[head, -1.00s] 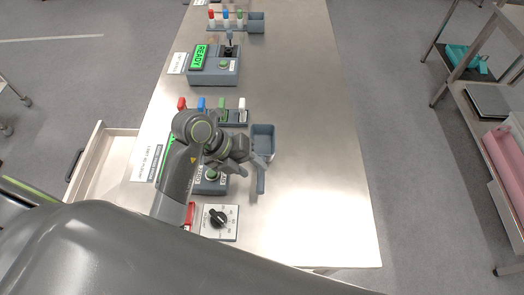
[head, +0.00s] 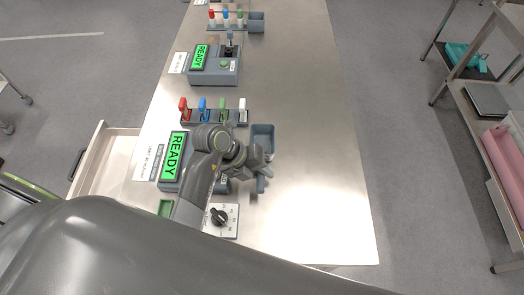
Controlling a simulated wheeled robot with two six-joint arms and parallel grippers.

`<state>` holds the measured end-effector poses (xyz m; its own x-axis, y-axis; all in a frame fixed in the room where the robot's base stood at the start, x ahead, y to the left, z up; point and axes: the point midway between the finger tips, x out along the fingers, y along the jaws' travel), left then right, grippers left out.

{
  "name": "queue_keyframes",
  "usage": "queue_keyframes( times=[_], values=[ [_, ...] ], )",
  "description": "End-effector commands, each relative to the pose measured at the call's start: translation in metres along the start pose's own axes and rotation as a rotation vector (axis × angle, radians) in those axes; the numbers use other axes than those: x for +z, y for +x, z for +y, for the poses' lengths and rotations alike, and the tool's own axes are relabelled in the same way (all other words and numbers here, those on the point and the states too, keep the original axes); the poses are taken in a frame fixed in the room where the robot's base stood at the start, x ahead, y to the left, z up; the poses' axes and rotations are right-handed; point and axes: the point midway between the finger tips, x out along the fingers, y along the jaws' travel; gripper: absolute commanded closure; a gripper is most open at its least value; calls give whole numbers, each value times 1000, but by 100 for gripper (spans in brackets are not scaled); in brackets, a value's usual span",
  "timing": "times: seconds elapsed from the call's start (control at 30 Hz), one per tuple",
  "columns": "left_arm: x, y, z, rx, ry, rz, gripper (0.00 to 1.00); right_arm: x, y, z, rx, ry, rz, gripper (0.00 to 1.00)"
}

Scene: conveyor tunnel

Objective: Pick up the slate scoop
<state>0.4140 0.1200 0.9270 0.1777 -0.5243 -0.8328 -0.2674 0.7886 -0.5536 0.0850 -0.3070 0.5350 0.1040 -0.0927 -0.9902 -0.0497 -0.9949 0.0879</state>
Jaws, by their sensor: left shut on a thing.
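The slate scoop (head: 262,132) lies on the steel table, its square bowl toward the far side and its short handle toward me. My left gripper (head: 262,165) is shut on the scoop's handle just below the bowl. The handle's end shows below the fingers, and the middle of the handle is hidden by them. I cannot tell whether the scoop is raised off the table. My right gripper is not in view.
A rack of coloured switches (head: 215,116) stands beside the bowl. A box with a READY screen (head: 173,156) is left of my arm, with a dial plate (head: 221,219) nearer. Another READY box (head: 213,68) stands farther back. The table's right side is clear.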

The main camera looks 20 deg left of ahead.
Motion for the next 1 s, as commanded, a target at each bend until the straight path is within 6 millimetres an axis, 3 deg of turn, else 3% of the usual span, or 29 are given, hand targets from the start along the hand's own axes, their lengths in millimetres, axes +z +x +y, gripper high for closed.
queue_keyframes(
  times=[0.37, 0.77, 0.8, 1.0],
  values=[
    [1, -5, -4, -2, 2, -3, 100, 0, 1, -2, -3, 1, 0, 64],
    [1, -66, -44, -1, 6, -7, 100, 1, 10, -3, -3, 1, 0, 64],
    [1, -74, -49, -1, 3, -3, 100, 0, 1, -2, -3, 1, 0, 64],
    [0, -84, -56, -1, 0, -1, 100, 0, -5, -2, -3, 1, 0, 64]
  ],
)
